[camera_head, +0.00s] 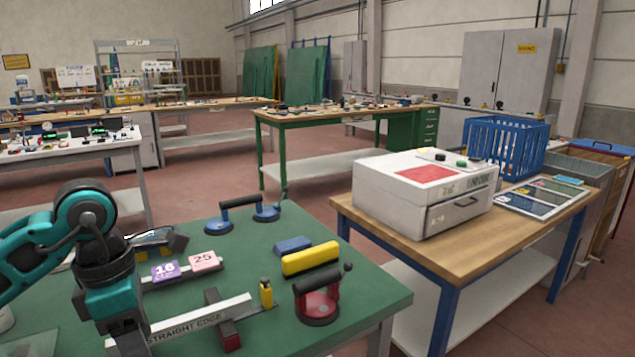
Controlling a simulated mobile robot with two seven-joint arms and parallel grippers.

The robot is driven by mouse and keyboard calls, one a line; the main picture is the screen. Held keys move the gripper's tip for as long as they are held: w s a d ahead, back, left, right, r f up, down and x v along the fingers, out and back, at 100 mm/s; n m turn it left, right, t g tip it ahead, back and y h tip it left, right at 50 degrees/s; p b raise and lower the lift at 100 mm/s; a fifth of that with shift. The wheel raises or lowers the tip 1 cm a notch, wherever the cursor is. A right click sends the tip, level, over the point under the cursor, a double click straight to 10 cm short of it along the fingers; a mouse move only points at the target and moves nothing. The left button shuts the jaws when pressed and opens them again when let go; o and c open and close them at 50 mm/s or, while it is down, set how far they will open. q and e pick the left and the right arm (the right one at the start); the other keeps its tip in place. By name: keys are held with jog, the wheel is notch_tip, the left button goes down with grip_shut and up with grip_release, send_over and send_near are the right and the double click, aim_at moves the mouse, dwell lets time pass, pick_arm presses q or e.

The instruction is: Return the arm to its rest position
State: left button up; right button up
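My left arm, teal and dark grey, comes in from the left over the green-topped table (375,290). It bends down so that my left gripper (127,335) is at the lower left, by the near end of a pale straight edge (190,322). The fingertips are cut off or hidden, so I cannot tell whether they are open or hold anything. My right arm and gripper are not in view.
The green tabletop holds a blue double suction cup (240,205), a red suction cup (318,303), a yellow block (310,258), a blue block (292,245) and number tags (205,261). A white machine (410,190) stands on the wooden table at right.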

pick_arm(q)
jog(key=s+d+f+g+h, duration=0.1)
jog(key=s+d+f+h, duration=0.2)
jog(key=d, duration=0.5)
jog(key=d+r+n+t+h, duration=0.2)
jog(key=d+r+n+h, duration=0.3)
jog(key=d+n+h, duration=0.7)
jog(key=w+a+f+n+t+y, duration=0.1)
jog(key=a+f+n+t+y, duration=0.15)
jog(key=n+t, duration=0.45)
jog(key=w+a+f+n+t+y+p, duration=0.1)
jog(key=w+a+f+n+t+y, duration=0.2)
jog(key=n, duration=0.5)
jog(key=a+f+n+t+y, duration=0.1)
jog(key=a+f+n+t, duration=0.1)
jog(key=f+n+t, duration=0.4)
jog(key=s+a+f+n+g+y, duration=0.3)
jog(key=s+f+n+y, duration=0.1)
jog(key=f, duration=0.4)
jog(key=s+a+f+n+g+y, duration=0.3)
jog(key=s+f+n, duration=0.4)
jog(key=f+n, duration=0.1)
jog(key=shift+s+f+y, duration=0.15)
jog(key=shift+f+y, duration=0.2)
jog(key=shift+f, duration=0.2)
jog(key=shift+c, duration=0.5)
